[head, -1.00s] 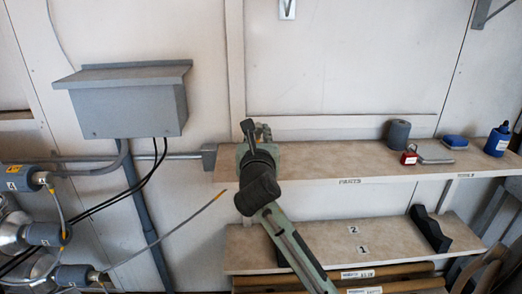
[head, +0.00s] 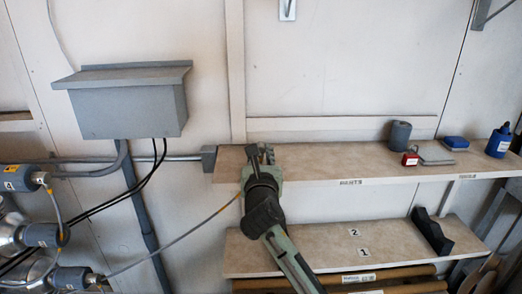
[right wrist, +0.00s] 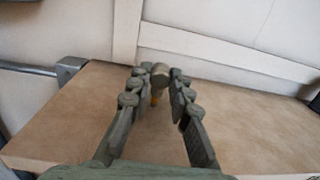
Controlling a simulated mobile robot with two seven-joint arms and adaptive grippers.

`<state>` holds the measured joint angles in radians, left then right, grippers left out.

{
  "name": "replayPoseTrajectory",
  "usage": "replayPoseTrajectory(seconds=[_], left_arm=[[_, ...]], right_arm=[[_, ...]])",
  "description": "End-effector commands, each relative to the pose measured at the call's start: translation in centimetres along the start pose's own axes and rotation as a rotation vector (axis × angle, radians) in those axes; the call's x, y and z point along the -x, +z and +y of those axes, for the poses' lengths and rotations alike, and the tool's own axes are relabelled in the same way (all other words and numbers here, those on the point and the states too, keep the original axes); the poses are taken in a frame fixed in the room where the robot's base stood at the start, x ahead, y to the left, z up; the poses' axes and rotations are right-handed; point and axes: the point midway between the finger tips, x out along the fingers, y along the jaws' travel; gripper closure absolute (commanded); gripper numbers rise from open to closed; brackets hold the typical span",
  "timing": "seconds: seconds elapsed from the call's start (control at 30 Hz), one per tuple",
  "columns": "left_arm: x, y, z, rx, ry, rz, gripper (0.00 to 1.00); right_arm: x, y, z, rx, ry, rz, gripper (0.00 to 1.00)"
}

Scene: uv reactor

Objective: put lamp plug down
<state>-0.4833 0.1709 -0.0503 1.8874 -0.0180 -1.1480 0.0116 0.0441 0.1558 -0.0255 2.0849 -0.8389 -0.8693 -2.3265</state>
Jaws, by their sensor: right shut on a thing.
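My right gripper (head: 262,152) is over the left end of the upper shelf (head: 330,165), labelled PARTS. It also shows in the right wrist view (right wrist: 156,78), with its fingers shut on the lamp plug (right wrist: 160,74). The plug is a small grey-brown piece with an orange-yellow part (right wrist: 155,98) below it, between the fingertips. Whether the plug touches the shelf board is unclear. In the head view the plug cannot be made out behind the gripper. A grey cable (head: 170,243) runs from the lower left up to my right wrist. My left gripper is out of view.
A grey roll (head: 400,134), a red padlock (head: 410,159), a grey flat piece (head: 436,154), a blue box (head: 456,143) and a blue bottle (head: 498,142) stand at the shelf's right. The shelf's middle is clear. A grey wall box (head: 130,105) hangs at left.

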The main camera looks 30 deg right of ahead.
Motion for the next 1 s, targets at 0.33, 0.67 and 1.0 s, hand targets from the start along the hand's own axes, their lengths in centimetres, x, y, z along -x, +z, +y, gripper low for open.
replayPoseTrajectory(seconds=[0.33, 0.67, 1.0], left_arm=[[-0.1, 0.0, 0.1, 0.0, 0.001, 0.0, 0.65], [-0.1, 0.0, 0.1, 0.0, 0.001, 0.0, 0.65], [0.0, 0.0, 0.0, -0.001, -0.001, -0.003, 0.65]], right_arm=[[0.0, -0.4, 0.0, 0.0, 0.0, 0.0, 0.6], [0.0, -0.1, 0.0, -0.002, 0.0, -0.001, 0.6], [4.9, 0.7, 0.0, 0.0, 0.002, 0.002, 0.6]])
